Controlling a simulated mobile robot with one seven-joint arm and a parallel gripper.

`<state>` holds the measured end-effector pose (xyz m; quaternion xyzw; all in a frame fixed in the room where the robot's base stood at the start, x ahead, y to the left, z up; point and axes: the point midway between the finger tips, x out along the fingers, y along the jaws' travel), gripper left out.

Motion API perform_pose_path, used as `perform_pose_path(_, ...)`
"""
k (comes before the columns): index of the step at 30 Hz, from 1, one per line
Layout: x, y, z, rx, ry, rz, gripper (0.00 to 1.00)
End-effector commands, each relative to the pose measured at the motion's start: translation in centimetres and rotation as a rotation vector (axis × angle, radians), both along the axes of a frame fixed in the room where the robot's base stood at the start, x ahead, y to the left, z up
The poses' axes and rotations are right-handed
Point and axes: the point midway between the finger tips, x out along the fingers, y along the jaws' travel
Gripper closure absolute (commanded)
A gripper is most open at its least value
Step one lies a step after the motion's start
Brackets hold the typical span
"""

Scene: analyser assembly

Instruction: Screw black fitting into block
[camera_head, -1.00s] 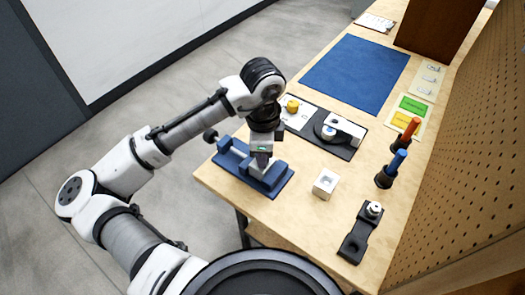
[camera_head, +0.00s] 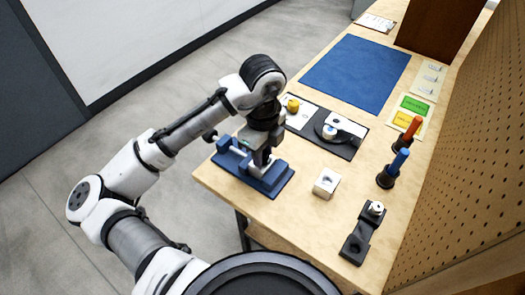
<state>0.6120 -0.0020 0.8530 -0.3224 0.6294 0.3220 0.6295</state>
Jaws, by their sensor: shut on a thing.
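My gripper (camera_head: 262,163) points down over the blue vise (camera_head: 250,175) at the table's near left corner. It is shut on a small dark part that looks like the black fitting, mostly hidden by the fingers. A pale block shows low between the vise jaws, directly under the fingertips, and is largely covered. I cannot tell how deep the fitting sits in the block, or whether its thread is engaged.
A white cube with a hole (camera_head: 326,182) stands right of the vise. A black bracket with a silver knob (camera_head: 358,243), blue-handled (camera_head: 397,163) and orange-handled (camera_head: 410,130) tools stand further right. A dark tray (camera_head: 342,149) and blue mat (camera_head: 356,76) lie behind.

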Motion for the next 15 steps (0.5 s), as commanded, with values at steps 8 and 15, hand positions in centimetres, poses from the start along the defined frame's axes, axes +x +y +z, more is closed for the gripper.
perform_pose_path(8, -0.02, -0.07, 0.00, -0.002, 0.000, -0.015, 0.95)
perform_pose_path(15, -0.02, -0.07, -0.13, -0.001, 0.001, -0.172, 0.96)
